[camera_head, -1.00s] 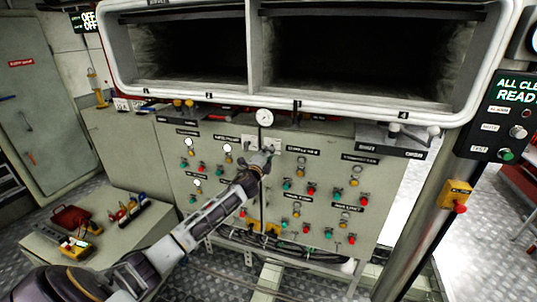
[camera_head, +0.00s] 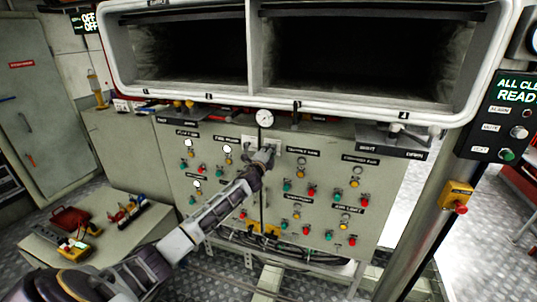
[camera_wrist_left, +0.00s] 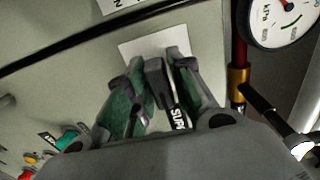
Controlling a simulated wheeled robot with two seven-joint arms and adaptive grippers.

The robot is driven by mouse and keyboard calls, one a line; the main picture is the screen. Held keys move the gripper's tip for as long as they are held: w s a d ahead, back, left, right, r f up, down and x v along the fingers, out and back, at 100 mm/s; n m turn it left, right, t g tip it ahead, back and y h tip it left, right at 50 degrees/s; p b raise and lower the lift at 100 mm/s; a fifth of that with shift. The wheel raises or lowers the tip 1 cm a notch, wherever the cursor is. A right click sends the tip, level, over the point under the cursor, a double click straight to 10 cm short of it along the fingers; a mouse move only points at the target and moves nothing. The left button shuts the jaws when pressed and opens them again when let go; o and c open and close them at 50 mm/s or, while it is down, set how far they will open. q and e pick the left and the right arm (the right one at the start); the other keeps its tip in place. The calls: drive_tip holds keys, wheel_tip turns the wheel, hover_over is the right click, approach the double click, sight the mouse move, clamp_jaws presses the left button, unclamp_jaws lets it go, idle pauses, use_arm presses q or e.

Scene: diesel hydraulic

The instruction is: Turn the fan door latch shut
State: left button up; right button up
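My left gripper (camera_head: 266,157) is at the grey control panel, just below the round gauge. In the left wrist view its green-padded fingers (camera_wrist_left: 158,82) are drawn together on a black handle (camera_wrist_left: 156,72), one finger on each side. A white plate (camera_wrist_left: 150,45) is behind the handle. A black label reading "SUPP" (camera_wrist_left: 178,116) shows beside the right finger, its rest hidden. I cannot read a name that marks this handle as the fan door latch. My right gripper is not in view.
Switches, buttons and lamps cover the panel (camera_head: 385,190) around the gripper. The gauge (camera_head: 264,118) sits close above; it also shows in the wrist view (camera_wrist_left: 285,18). A steel post (camera_head: 415,225) stands at the right. A low bench (camera_head: 112,235) holds tools at the left.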

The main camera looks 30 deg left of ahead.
use_arm(q)
clamp_jaws()
drive_tip(key=n, duration=0.4)
drive_tip(key=shift+n, duration=0.3)
drive_tip(key=n, duration=0.8)
drive_tip(key=shift+n, duration=0.4)
drive_tip(key=n, duration=0.3)
drive_tip(key=shift+n, duration=0.3)
drive_tip(key=shift+o, duration=0.2)
unclamp_jaws()
drive_tip(key=shift+n, duration=0.4)
drive_tip(key=o, duration=0.5)
